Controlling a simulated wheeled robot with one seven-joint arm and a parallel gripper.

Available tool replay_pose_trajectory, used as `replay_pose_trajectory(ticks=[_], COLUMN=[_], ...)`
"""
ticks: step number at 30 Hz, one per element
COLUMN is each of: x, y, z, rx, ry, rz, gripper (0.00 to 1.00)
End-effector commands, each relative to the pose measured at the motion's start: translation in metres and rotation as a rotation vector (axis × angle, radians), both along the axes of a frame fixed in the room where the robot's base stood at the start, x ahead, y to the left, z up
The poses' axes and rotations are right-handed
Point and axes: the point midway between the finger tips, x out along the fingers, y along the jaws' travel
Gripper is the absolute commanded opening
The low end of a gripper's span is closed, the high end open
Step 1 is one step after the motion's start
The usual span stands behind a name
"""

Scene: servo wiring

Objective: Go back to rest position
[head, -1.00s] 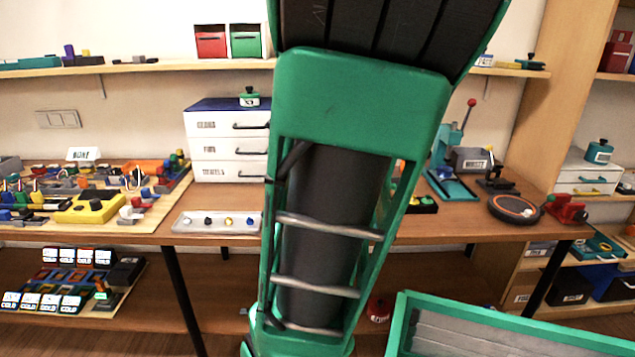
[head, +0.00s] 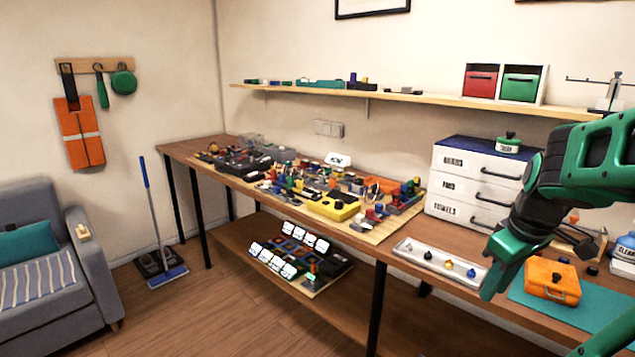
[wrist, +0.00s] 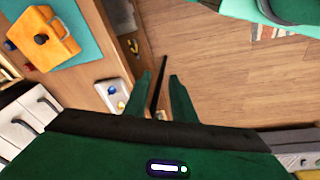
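My gripper (head: 497,272) is at the right of the head view, pointing down, in front of the workbench near its front edge. In the wrist view my gripper (wrist: 161,76) shows two green fingers standing apart with nothing held between them. A thin dark leg shows beyond the gap, against the wooden floor. My arm, green and black, comes in from the right edge of the head view, bent at the wrist.
The workbench (head: 405,262) holds a white tray (head: 440,262), an orange case (head: 552,280) on a teal mat (head: 590,311), and a white drawer unit (head: 475,182). A grey sofa (head: 50,270) stands far left. The floor (head: 190,320) between is clear.

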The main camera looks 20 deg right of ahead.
Motion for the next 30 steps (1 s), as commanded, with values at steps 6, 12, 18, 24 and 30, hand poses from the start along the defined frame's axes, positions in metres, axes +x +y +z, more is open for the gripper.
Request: replay_pose_trajectory(ticks=[6, 12, 18, 24, 30], x=[-0.003, -0.017, -0.025, -0.025, -0.025], y=[0.075, 0.117, 0.132, 0.132, 0.132], z=[-0.017, -0.027, -0.031, -0.031, -0.031], rx=[0.122, 0.161, 0.166, 0.166, 0.166], ry=[0.077, 0.147, 0.175, 0.176, 0.176], rz=[-0.255, -0.459, -0.548, -0.549, -0.549], gripper=[0.23, 0.23, 0.23, 0.23, 0.23])
